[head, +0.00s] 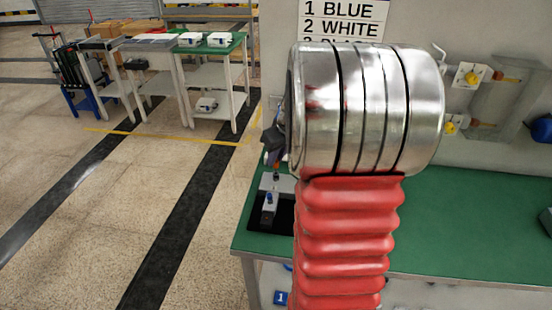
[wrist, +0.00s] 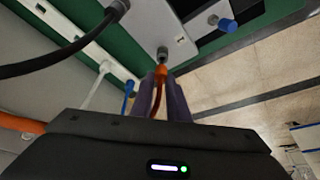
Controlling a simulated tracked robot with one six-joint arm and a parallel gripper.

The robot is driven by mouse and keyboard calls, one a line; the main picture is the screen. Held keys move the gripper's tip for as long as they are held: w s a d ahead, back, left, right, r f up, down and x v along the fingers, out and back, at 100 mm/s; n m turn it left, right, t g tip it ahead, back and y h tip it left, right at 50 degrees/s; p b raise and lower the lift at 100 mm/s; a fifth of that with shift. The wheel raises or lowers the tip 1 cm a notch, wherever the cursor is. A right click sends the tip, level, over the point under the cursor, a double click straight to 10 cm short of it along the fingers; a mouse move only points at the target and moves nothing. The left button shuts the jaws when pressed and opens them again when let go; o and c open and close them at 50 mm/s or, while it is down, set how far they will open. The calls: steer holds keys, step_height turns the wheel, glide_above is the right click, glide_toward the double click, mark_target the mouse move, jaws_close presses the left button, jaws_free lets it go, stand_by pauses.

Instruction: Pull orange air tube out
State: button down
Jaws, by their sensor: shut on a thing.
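The orange air tube (wrist: 155,97) runs between the two dark purple-grey fingers of my gripper (wrist: 163,76) in the wrist view. My gripper is shut on it. The tube's orange end meets a small grey metal fitting (wrist: 162,53) on a light plate (wrist: 158,25); I cannot tell how deep it sits. In the head view my gripper (head: 274,150) shows only partly, left of my arm, above the fixture (head: 276,184) on the green bench. My arm hides most of the gripper there.
A blue-tipped fitting (wrist: 228,25) is beside the grip, with a black hose (wrist: 70,58) on the other side. White (wrist: 95,88) and blue (wrist: 128,95) tubes hang near the fingers. The green bench (head: 455,225) is mostly clear at right. Open floor (head: 215,240) lies left.

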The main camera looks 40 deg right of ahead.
steer(key=shift+r, duration=0.45)
stand_by(0.6)
steer(key=shift+r, duration=1.6)
